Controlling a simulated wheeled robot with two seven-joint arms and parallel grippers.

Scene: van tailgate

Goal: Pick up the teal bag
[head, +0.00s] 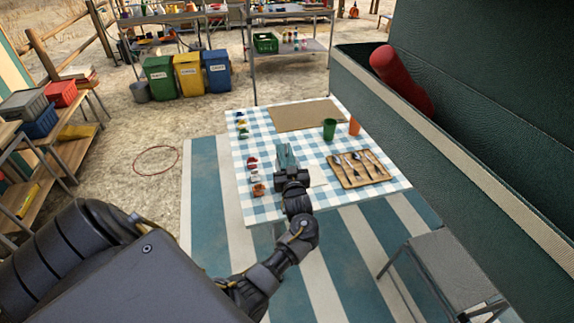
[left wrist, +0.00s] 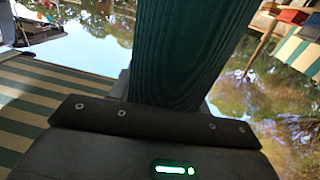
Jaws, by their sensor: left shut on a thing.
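The teal bag (head: 286,155) stands up from the jaws of my left gripper (head: 290,172), over the middle of the checked table (head: 245,205) in the head view. The left gripper is shut on it. In the left wrist view the bag (left wrist: 195,50) fills the upper middle as a dark, ribbed teal surface, and its far end is cut off by the frame. The fingertips are hidden behind the bag and wrist housing. I cannot tell how far the bag is above the cloth. My right gripper is not in view.
A wooden cutlery tray (head: 347,181), a green cup (head: 329,129) and an orange cup (head: 354,126) stand right of the gripper. A brown mat (head: 305,115) lies behind. Several small coloured items line the table's left side. The dark van side (head: 440,150) rises at right.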

